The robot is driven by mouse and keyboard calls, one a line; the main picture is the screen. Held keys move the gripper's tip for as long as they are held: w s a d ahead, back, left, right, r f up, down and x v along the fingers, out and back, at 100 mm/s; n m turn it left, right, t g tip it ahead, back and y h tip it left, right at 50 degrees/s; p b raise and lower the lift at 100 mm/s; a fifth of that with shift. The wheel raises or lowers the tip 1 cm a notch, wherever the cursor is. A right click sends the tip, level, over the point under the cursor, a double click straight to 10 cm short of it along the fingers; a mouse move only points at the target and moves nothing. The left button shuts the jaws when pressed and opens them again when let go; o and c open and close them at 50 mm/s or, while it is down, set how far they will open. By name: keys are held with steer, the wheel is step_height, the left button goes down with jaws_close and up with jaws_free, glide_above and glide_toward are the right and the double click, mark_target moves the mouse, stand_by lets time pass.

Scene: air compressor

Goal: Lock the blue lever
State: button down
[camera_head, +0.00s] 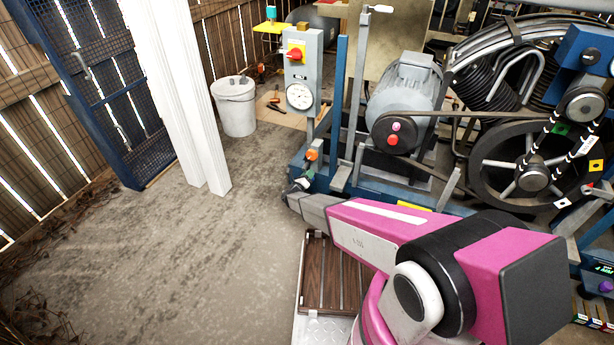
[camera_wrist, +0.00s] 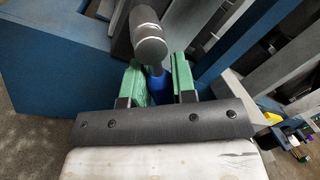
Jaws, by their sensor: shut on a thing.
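The blue lever (camera_wrist: 158,88) shows in the wrist view as a short blue piece between the green fingers of my gripper (camera_wrist: 160,74). The fingers stand on either side of it, and my gripper is shut on it. A grey rounded metal fitting (camera_wrist: 149,42) sits just beyond the lever and hides part of it. In the head view, my gripper (camera_head: 301,183) is at the left front corner of the compressor's blue frame (camera_head: 323,168). The lever cannot be made out clearly there.
An orange knob (camera_head: 312,154) is close above my gripper. A grey control box (camera_head: 301,72) with a red switch and gauge stands behind. The belt and flywheel (camera_head: 530,175) are at right. A white bucket (camera_head: 236,106) stands back left.

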steer(key=shift+s+d+r+n+t+y, duration=0.1)
steer(key=shift+d+r+n+t+y, duration=0.1)
steer(key=shift+n, duration=0.7)
steer(key=shift+s+d+r+n+t+y, duration=0.1)
steer(key=shift+r+n+t+y, duration=0.1)
steer(key=shift+n, duration=1)
steer(key=c, duration=0.9)
jaws_free()
steer(key=shift+c, duration=0.2)
steer(key=shift+r, duration=0.2)
steer(key=shift+r, duration=0.3)
steer(key=o, duration=0.4)
steer(key=r, duration=0.4)
steer(key=shift+s+a+r, duration=0.1)
steer(key=shift+s+a, duration=0.2)
steer(key=shift+s, duration=0.1)
steer(key=s+a+r, duration=0.4)
steer(key=s, duration=0.1)
steer(key=s+a+r, duration=0.2)
steer(key=s+a, duration=0.1)
steer(key=c, duration=0.4)
